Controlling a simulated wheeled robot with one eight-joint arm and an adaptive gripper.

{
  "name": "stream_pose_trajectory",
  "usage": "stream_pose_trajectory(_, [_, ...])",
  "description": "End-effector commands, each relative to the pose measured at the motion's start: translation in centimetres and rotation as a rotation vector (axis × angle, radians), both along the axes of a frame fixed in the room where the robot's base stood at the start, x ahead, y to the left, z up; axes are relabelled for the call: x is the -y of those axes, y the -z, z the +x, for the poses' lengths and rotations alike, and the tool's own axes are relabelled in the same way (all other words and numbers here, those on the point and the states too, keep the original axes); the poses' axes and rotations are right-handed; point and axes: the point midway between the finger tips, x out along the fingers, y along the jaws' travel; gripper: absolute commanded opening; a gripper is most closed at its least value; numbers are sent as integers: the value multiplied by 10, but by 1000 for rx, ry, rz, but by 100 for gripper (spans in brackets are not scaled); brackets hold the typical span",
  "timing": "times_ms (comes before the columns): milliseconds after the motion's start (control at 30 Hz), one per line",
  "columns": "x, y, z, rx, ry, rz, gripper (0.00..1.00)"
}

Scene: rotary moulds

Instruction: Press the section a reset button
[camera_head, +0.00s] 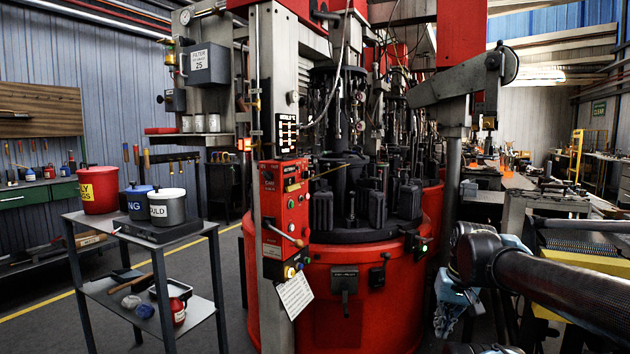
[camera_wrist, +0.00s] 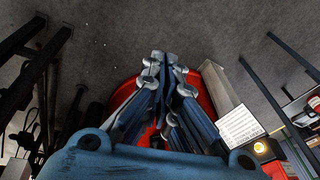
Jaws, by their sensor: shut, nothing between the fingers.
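The red control panel (camera_head: 284,212) is on the grey column of the red rotary machine (camera_head: 345,285) in the head view. It carries small knobs, a lever and labels too small to read. A yellow round button (camera_head: 290,271) sits at its lower end, above a white paper sheet (camera_head: 295,296). I cannot tell which button is the section A reset. In the wrist view my gripper (camera_wrist: 166,58) is shut and empty, pointing past the machine's red rim. The paper sheet (camera_wrist: 240,126) and a yellow round button (camera_wrist: 260,147) show at lower right there, apart from the fingers.
A grey trolley (camera_head: 150,235) with a red pot (camera_head: 99,190) and other pots stands at left. A small dark box with green lights (camera_head: 418,245) is on the machine's right side. My dark arm crosses the lower right.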

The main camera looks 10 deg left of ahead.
Motion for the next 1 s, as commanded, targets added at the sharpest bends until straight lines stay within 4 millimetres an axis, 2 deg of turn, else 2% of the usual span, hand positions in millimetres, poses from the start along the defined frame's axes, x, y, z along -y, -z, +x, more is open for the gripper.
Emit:
stream_pose_trajectory(500, [-101,-99,96,-2,-26,398,0])
stream_pose_trajectory(1000, [-189,-195,198,-24,-44,782,0])
